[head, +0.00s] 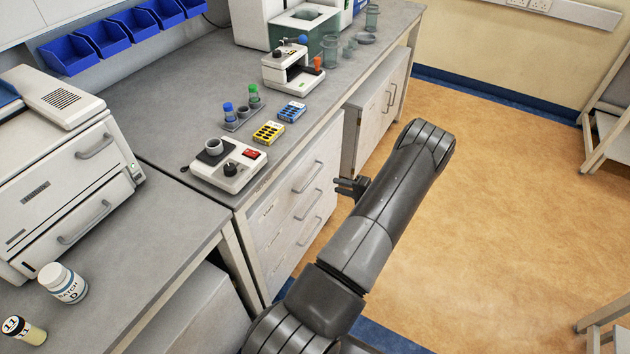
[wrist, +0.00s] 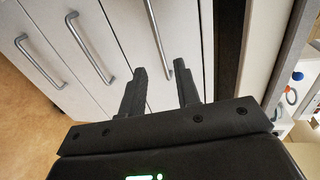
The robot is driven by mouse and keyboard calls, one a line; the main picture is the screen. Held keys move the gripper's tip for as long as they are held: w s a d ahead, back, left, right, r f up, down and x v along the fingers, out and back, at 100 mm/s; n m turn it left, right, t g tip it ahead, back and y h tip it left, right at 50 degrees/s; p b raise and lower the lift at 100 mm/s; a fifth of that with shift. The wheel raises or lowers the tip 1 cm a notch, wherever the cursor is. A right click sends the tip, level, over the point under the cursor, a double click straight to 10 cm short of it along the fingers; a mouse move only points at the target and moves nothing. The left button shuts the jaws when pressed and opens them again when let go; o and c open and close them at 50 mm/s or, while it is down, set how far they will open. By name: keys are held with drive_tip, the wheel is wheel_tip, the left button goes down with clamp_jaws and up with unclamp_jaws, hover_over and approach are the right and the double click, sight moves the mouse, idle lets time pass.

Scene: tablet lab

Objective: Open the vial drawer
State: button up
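A white unit with three stacked drawers sits under the bench, all looking shut. Each front has a grey bar handle; the top one (head: 307,177) also shows in the wrist view (wrist: 155,35). The small labels are unreadable, so I cannot tell which is the vial drawer. My gripper (head: 345,187) is in front of the drawers, just right of the top handle. In the wrist view my gripper (wrist: 161,82) is open and empty, and the top handle's near end appears between its fingertips. The handle looks apart from the fingers.
The bench above holds a hotplate-like device (head: 228,165), yellow (head: 268,133) and blue (head: 292,111) vial racks, and a white instrument (head: 292,72). A cabinet (head: 375,115) stands farther back. A white bottle (head: 62,283) is at lower left.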

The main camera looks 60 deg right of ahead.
drive_tip(key=x, duration=1.1)
drive_tip(key=shift+f, duration=0.15)
drive_tip(key=shift+s, duration=0.1)
drive_tip(key=shift+c, duration=0.3)
clamp_jaws()
